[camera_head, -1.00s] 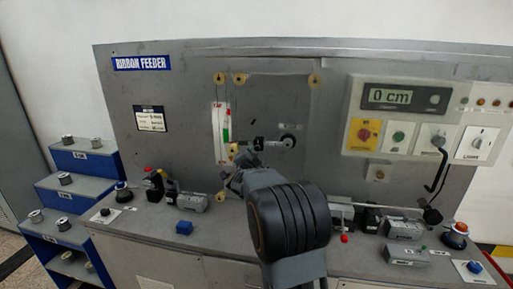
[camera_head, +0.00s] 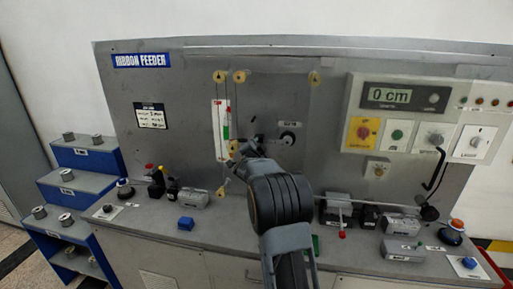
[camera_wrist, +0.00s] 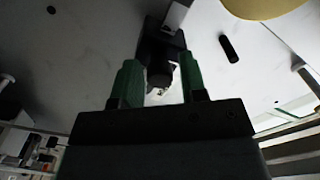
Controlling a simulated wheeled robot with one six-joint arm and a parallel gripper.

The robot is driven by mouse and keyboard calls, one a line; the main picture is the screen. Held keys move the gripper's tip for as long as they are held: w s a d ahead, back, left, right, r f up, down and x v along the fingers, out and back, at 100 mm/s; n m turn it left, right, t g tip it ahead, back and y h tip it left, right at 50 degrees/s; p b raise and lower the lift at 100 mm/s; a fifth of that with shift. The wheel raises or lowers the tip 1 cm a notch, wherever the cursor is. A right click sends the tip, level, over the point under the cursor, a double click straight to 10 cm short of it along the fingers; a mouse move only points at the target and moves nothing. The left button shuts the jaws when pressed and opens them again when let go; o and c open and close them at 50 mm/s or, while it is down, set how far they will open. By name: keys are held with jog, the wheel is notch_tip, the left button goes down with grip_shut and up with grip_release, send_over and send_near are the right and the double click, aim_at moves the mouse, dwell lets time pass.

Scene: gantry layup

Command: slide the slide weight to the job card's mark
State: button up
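A dark block, which looks like the slide weight (camera_wrist: 160,48), sits on a pale bar just ahead of my gripper (camera_wrist: 160,72) in the wrist view. The green fingers stand apart on either side of its near end. I cannot tell whether they touch it. In the head view my gripper (camera_head: 246,148) is at the panel beside the lower roller, and my arm hides most of the lever and weight. The job card (camera_head: 151,116) is on the panel at left; its writing is too small to read.
A white scale strip (camera_head: 221,130) with red and green marks is left of my gripper. A control box (camera_head: 402,112) at right reads 0 cm. A bench (camera_head: 200,232) with several small blocks and knobs runs below. Blue steps (camera_head: 85,157) with spools stand at left.

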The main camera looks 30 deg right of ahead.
grip_shut()
jog(key=shift+s+d+f+b, duration=0.1)
jog(key=shift+s+d+b, duration=0.05)
jog(key=shift+b, duration=0.7)
jog(key=shift+o, duration=1.3)
grip_release()
jog(key=shift+s, duration=0.1)
jog(key=b+v, duration=0.3)
jog(key=v, duration=1)
jog(key=shift+s+a+r, duration=0.2)
jog(key=shift+s+a, duration=0.05)
jog(key=shift+s, duration=0.05)
